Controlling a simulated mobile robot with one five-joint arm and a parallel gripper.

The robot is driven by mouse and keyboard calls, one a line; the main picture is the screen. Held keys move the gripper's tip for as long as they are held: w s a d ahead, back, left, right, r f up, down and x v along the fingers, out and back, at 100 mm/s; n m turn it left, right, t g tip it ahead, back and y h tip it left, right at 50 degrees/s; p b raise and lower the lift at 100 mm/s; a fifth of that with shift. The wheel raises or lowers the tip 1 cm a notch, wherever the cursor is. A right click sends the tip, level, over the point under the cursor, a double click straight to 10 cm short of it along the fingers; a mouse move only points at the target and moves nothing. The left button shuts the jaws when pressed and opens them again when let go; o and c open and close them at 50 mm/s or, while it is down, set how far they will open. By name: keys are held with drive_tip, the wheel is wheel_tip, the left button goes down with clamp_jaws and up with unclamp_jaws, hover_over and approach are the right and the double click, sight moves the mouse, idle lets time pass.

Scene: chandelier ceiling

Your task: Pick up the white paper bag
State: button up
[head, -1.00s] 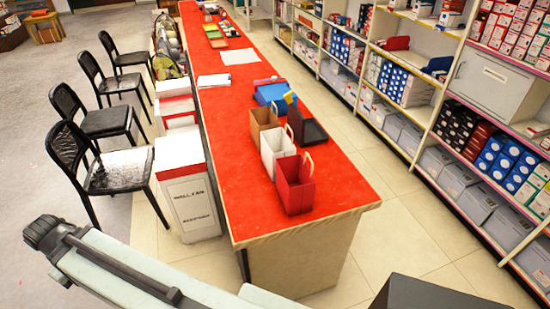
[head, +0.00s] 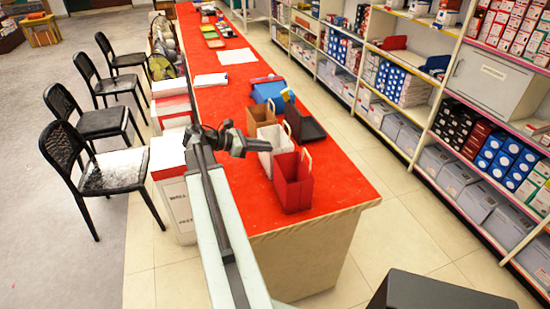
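The white paper bag (head: 281,140) stands upright on the red counter, between a brown paper bag (head: 260,116) behind it and a red paper bag (head: 293,184) in front. My arm reaches up from the bottom of the picture, left of the bags. My gripper (head: 258,145) is dark and points right, its tip overlapping the white bag's left side in the picture. I cannot tell whether it touches the bag. The fingers are too small and dark to show whether they are open. The gripper hides part of the white bag.
The long red counter (head: 335,185) also holds a dark object (head: 303,124) right of the bags and a blue object (head: 268,92) behind. Black chairs (head: 103,172) and white bins (head: 178,196) stand left. Stocked shelves (head: 450,150) line the right, across a clear tiled aisle.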

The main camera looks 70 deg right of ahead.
sight(282, 149)
drive_tip(key=b+x, duration=0.3)
drive_tip(key=x, duration=0.4)
drive_tip(key=shift+s+f, duration=0.15)
drive_tip(key=shift+f, duration=0.05)
drive_tip(key=shift+s+d, duration=0.1)
drive_tip(key=shift+d, duration=0.1)
drive_tip(key=shift+r, duration=0.1)
clamp_jaws()
idle(0.4)
drive_tip(key=shift+r, duration=0.1)
idle(0.6)
